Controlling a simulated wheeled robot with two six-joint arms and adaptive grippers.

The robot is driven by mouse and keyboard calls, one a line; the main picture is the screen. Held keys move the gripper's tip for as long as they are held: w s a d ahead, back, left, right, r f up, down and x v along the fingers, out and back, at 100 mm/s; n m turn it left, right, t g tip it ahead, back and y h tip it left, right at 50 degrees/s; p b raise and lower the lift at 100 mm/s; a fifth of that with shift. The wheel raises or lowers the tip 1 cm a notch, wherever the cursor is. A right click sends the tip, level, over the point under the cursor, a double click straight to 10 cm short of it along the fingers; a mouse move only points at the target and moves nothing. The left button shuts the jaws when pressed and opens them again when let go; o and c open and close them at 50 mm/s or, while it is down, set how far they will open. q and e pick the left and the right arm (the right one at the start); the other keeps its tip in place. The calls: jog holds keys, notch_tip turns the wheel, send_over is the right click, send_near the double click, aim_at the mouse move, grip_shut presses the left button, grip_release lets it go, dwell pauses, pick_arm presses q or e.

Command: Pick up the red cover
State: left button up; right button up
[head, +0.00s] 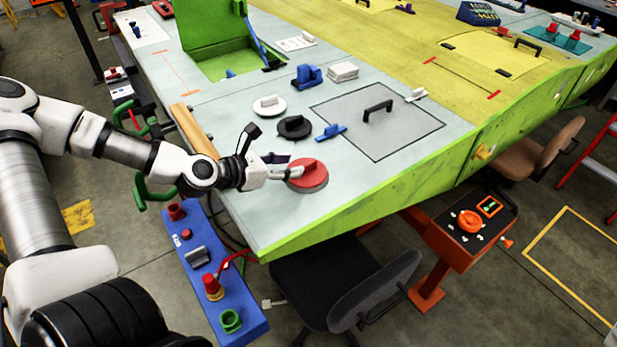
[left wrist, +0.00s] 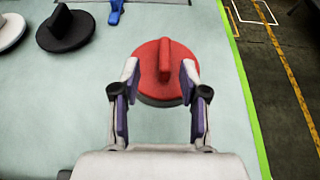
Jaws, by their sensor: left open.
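The red cover (head: 309,176) is a round disc with an upright grip bar on top, lying on the pale wing surface near its front edge. In the left wrist view the red cover (left wrist: 149,62) lies just ahead of and partly between the fingertips. My left gripper (head: 290,167) reaches in from the left at the cover. In the left wrist view my left gripper (left wrist: 158,85) is open, with one finger on each side of the cover's near part. The fingers hold nothing; I cannot tell whether they touch the cover. My right gripper is not in view.
A black cover (head: 294,127) and a white cover (head: 269,105) lie behind the red one. A blue clamp (head: 329,132) and a grey panel with a black handle (head: 378,108) are to the right. The wing surface (head: 270,220) in front is bare up to its green edge.

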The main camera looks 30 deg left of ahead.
aim_at(304, 165)
pick_arm(q)
jog(key=shift+w+d+f, duration=0.1)
jog(key=shift+f, duration=0.05)
jog(key=x, duration=0.1)
jog(key=b+x, duration=0.1)
jog(key=x, duration=0.1)
jog(key=b+x, duration=0.1)
jog(key=shift+w+d, duration=0.2)
jog(key=shift+d, duration=0.25)
jog(key=shift+w+d, duration=0.15)
jog(key=shift+w, duration=0.55)
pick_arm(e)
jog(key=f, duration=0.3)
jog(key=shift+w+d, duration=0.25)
pick_arm(q)
grip_shut()
